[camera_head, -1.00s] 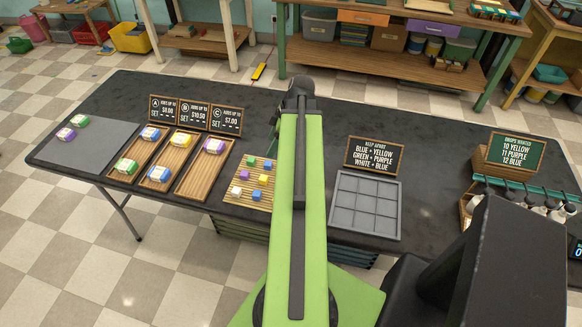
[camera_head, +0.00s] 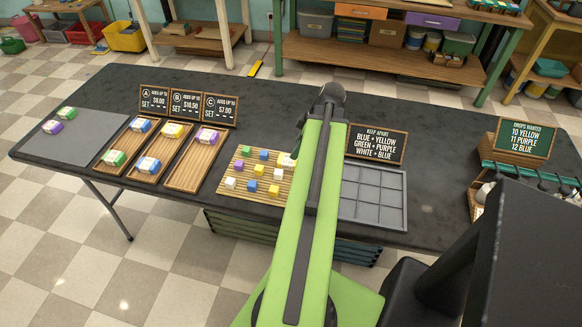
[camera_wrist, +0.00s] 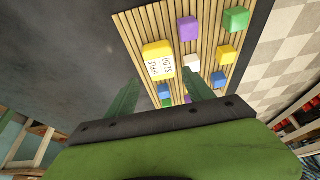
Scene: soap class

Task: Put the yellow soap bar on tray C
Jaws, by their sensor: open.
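A yellow soap bar (camera_wrist: 157,48) with a white label lies on the slatted wooden board (camera_wrist: 139,25) in the wrist view. My gripper (camera_wrist: 161,77) is open, its fingertips on either side of the bar's near end, with nothing gripped. I cannot tell the exact height gap. In the head view my arm hides the gripper and part of the board (camera_head: 232,192).
Several small coloured cubes (camera_wrist: 187,28) sit on the board around the bar. Tray A (camera_head: 128,140) holds two bars. A grey divided tray (camera_head: 372,195) stands right of my arm. Price signs (camera_head: 220,109) stand behind the trays. The dark table behind the board is clear.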

